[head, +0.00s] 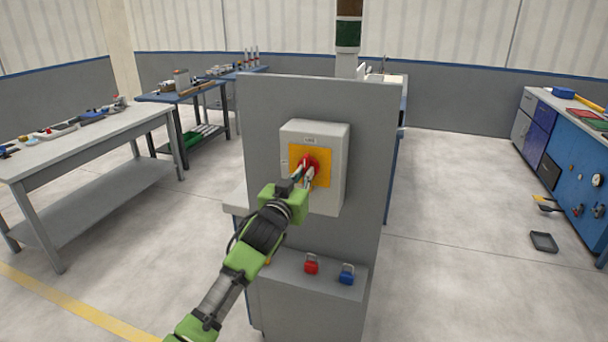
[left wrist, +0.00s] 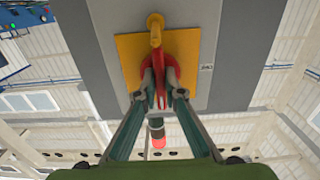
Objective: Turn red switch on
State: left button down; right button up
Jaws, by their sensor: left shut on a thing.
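The red switch (head: 309,162) sits on a yellow plate (head: 322,177) on the front of a light grey box (head: 329,199), mounted on an upright grey panel. My left gripper (head: 308,175) is at the switch, its fingers shut on the red handle. In the left wrist view the two fingers (left wrist: 162,88) close on either side of the red handle (left wrist: 160,73), in front of the yellow plate (left wrist: 130,53). The fingers partly hide the switch in the head view. My right gripper is not in view.
A red padlock (head: 311,264) and a blue padlock (head: 347,274) are on the ledge below the box. A workbench (head: 85,140) stands at the left, a blue cabinet (head: 575,160) at the right. A dark tray (head: 543,242) lies on the floor. Open floor lies on both sides.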

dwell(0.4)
pick_arm(q)
jog(key=c, duration=2.1)
grip_release()
jog(key=shift+c, duration=0.2)
jog(key=shift+s, duration=0.1)
jog(key=v, duration=1.2)
jog(key=shift+f, duration=0.1)
